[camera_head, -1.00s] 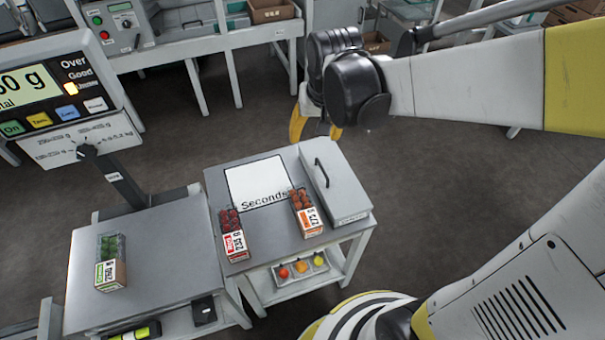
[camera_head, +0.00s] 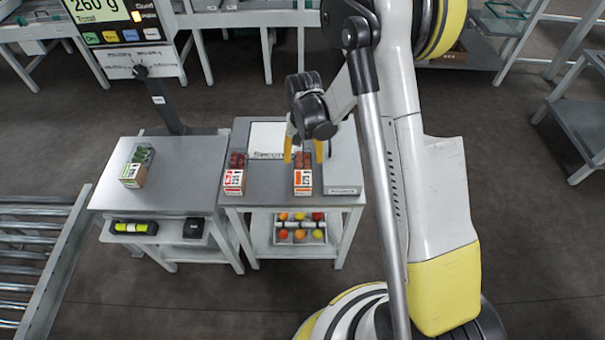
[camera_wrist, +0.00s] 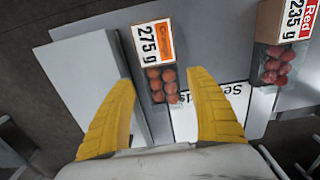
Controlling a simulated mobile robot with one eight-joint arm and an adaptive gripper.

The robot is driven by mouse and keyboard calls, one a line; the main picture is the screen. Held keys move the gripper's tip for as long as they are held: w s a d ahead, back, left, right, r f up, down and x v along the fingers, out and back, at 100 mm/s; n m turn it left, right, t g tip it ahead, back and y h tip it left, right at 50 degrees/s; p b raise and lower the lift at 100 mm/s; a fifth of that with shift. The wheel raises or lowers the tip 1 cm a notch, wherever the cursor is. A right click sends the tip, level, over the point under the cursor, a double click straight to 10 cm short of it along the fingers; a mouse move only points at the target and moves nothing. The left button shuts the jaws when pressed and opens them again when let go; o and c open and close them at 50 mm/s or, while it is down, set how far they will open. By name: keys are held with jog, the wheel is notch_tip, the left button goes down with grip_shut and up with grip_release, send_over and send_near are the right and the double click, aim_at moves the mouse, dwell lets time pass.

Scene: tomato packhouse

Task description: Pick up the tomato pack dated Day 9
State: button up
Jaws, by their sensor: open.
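Three tomato packs show, and I can read no date on any of them. The orange-labelled 275 g pack (camera_head: 303,180) stands at the front of the middle table; it also shows in the wrist view (camera_wrist: 154,42). The red-labelled 235 g pack (camera_head: 234,181) stands to its left and shows at the right of the wrist view (camera_wrist: 286,30). A green-labelled pack (camera_head: 133,172) stands on the left table. My gripper (camera_head: 303,152) is open and empty above the orange pack. In the wrist view its yellow fingers (camera_wrist: 160,78) lie either side of that pack's tomatoes, with no visible contact.
A white "Seconds" sheet (camera_head: 267,136) lies behind the packs. A grey lidded box (camera_head: 342,175) sits close right of the orange pack. The lower shelf holds a tray of loose fruit (camera_head: 299,236). A weighing display (camera_head: 110,12) stands behind the left table.

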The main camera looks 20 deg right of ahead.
aim_at(303, 166)
notch_tip(303, 166, down, 6)
jog(key=b, duration=0.3)
jog(key=shift+s+a+r, duration=0.1)
jog(key=shift+r, duration=0.2)
jog(key=shift+c, duration=0.5)
jog(key=c, duration=1.1)
